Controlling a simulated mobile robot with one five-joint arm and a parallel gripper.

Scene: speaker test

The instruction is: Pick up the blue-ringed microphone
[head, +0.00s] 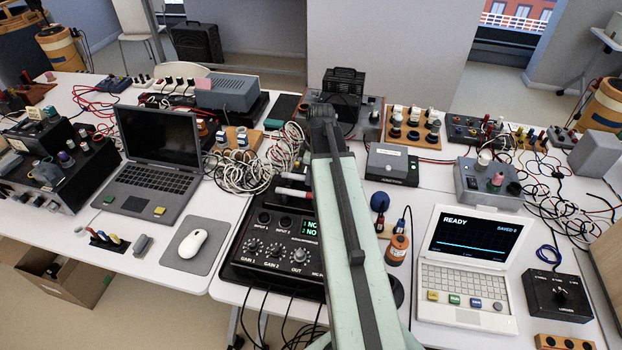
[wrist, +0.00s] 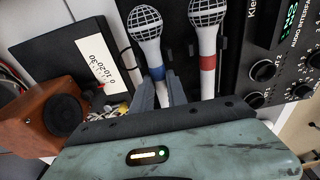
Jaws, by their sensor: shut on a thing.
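The blue-ringed microphone (wrist: 157,74) stands out in the wrist view, with a dark mesh head at the top and a white handle. My gripper (wrist: 161,90) is shut on its handle, one grey finger on each side just below the blue ring. The handle's lower end is hidden behind the gripper body. A matching microphone with a red ring (wrist: 207,63) lies beside it to the right, apart from the fingers. In the head view my own arm covers the gripper, and I cannot make out the held microphone there.
The black audio interface (wrist: 284,62) is right of the microphones in the wrist view, and a wooden speaker box (wrist: 62,108) is at left. In the head view, a laptop (head: 160,150), cable coils (head: 245,165) and a white READY terminal (head: 465,275) crowd the tables.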

